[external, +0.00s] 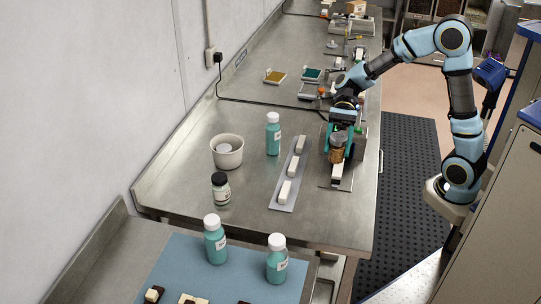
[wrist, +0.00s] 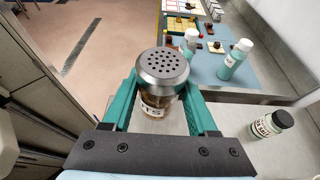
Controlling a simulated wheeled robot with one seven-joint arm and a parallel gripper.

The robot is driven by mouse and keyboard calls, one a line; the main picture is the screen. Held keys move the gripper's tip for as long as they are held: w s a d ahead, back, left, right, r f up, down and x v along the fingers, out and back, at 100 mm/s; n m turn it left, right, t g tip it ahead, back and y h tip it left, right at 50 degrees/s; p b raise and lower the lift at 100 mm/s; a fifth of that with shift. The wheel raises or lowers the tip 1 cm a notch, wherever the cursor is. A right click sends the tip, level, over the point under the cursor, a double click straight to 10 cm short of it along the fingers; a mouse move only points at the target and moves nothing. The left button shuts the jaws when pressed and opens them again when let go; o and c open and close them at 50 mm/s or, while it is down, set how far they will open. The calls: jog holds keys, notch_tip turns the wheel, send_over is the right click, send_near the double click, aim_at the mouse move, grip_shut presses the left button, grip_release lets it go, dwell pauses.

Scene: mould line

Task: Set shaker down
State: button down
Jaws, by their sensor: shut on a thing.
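The shaker (external: 337,148) has a glass body with amber-brown contents and a domed metal lid. In the wrist view the shaker (wrist: 162,70) shows its perforated lid from above and part of a label. My gripper (external: 341,135) is shut on it, with a teal finger on each side of the jar. The shaker looks upright, over the right side of the steel bench (external: 240,212). A white block (external: 337,172) on a narrow plate shows just below it. I cannot tell whether the shaker's base touches anything; the lid and fingers hide it in the wrist view.
A grey strip (external: 275,205) with white blocks lies to the left. Bare bench lies around the jar. A blue mat (external: 175,265) with bottles lies on the nearer table.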

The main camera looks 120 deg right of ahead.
jog(key=f, duration=0.7)
jog(key=f+p, duration=0.1)
jog(key=f, duration=1.3)
jog(key=shift+s+a+p, duration=0.1)
jog(key=shift+a+p, duration=0.15)
jog(key=shift+p, duration=0.05)
jog(key=shift+c, duration=0.9)
grip_release()
jog(key=shift+f, duration=0.1)
jog(key=shift+r, duration=0.2)
jog(key=b+v, duration=0.2)
jog(key=v, duration=0.8)
jog(key=shift+d, duration=0.25)
jog(key=shift+v, duration=0.8)
